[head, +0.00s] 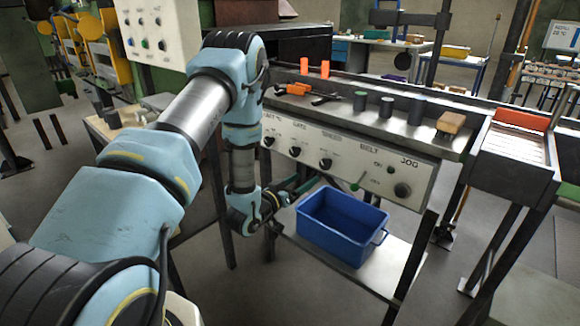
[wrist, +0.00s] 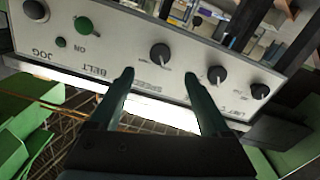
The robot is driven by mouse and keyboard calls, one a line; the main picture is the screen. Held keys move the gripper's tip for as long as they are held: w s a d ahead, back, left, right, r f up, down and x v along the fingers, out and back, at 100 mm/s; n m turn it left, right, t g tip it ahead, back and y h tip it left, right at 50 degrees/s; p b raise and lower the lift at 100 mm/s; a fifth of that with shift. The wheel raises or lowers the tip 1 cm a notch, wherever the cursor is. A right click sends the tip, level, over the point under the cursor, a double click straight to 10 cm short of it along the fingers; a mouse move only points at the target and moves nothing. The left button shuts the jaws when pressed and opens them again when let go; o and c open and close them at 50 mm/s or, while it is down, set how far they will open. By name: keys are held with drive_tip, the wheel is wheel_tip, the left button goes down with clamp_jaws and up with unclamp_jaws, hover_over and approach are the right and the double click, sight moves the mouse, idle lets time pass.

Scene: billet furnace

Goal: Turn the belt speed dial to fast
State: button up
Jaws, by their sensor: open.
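The speed dial (head: 325,163) is a round black knob on the pale sloping control panel (head: 345,165), below the word SPEED. It also shows in the wrist view (wrist: 160,54), where the panel appears upside down and a white pointer mark runs along the knob. I cannot read any scale around it. My gripper (head: 312,184) is low in front of the panel, just below the dial. In the wrist view my gripper (wrist: 158,74) is open and empty, with the dial ahead, between the lines of its two fingers. The fingers appear apart from the dial.
Two more black knobs (head: 295,151) (head: 268,141) sit left of the dial. A green belt switch (head: 356,185) and a black jog knob (head: 402,190) sit to its right. A blue bin (head: 340,225) stands on the shelf below. Cylinders, orange pieces and tongs lie on the ledge above.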

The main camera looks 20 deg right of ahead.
sight(324, 166)
drive_tip(key=p+x, duration=0.3)
drive_tip(key=x, duration=0.7)
drive_tip(key=shift+w+d, duration=0.15)
drive_tip(key=shift+d, duration=0.1)
clamp_jaws()
idle(0.4)
